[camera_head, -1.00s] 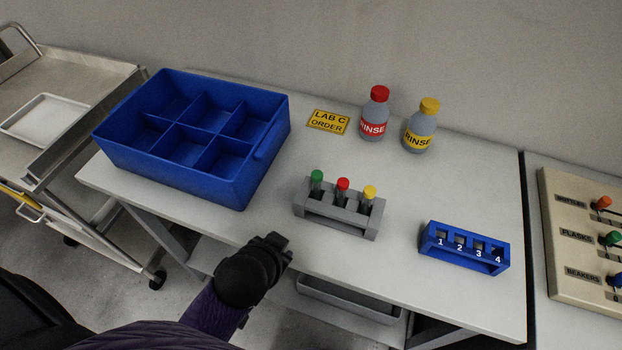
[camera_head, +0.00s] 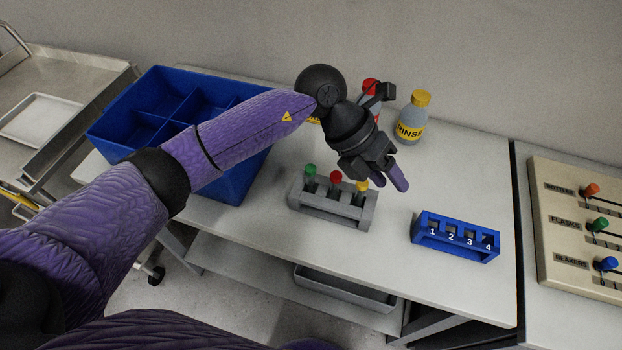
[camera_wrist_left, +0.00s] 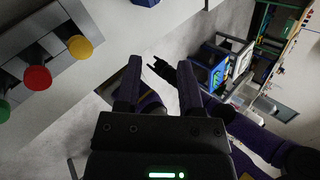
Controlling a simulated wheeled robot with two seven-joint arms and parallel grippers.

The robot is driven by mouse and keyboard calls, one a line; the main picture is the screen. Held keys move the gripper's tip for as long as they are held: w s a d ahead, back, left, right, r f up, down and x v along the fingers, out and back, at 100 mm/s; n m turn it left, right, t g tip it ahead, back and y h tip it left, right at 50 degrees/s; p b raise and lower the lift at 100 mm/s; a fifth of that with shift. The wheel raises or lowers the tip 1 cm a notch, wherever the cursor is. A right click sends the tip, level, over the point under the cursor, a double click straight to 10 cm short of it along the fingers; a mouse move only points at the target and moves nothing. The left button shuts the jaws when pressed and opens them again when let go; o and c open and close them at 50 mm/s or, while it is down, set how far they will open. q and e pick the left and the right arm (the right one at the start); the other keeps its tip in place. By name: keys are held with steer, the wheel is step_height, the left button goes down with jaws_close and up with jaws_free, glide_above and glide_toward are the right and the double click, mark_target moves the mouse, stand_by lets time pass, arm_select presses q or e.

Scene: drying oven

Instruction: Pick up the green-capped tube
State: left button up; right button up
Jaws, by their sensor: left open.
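The green-capped tube (camera_head: 310,170) stands in the left slot of the grey rack (camera_head: 330,212), beside a red-capped tube (camera_head: 336,177) and a yellow-capped tube (camera_head: 362,187). In the left wrist view the green cap (camera_wrist_left: 3,109) is cut by the left edge, with the red cap (camera_wrist_left: 37,78) and yellow cap (camera_wrist_left: 80,47) nearby. My left gripper (camera_head: 393,180) is open and empty, above and right of the rack, away from the green cap. Its fingers (camera_wrist_left: 160,85) show nothing between them. A dark shape beyond them may be my right gripper; its jaws are unclear.
A blue divided bin (camera_head: 235,180) stands left of the rack, partly behind my left arm. A blue numbered rack (camera_head: 455,238) stands to the right. A red-capped bottle (camera_head: 370,86), mostly hidden, and a yellow-capped bottle (camera_head: 411,120) stand behind. A switch panel (camera_head: 575,235) is far right.

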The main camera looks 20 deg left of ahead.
mark_target(310, 169)
arm_select(q)
steer(key=w+a+y, duration=0.1)
steer(key=a+y, duration=0.1)
steer(key=a, duration=0.2)
steer(key=w+a+y, duration=0.1)
steer(key=a+y, duration=0.2)
steer(key=a, duration=0.1)
steer(key=w+a+n+y, duration=0.1)
steer(key=a+y, duration=0.2)
steer(key=a, duration=0.1)
steer(key=shift+w+a+r+t, duration=0.15)
steer(key=shift+w+r+t, duration=0.1)
steer(key=shift+w+t, duration=0.05)
steer(key=f, duration=0.3)
steer(key=f+b, duration=0.1)
steer(key=f, duration=0.5)
steer(key=shift+s+a+f+b, duration=0.3)
steer(key=shift+f+b, duration=0.05)
steer(key=shift+f, duration=0.05)
steer(key=shift+r, duration=0.1)
jaws_close()
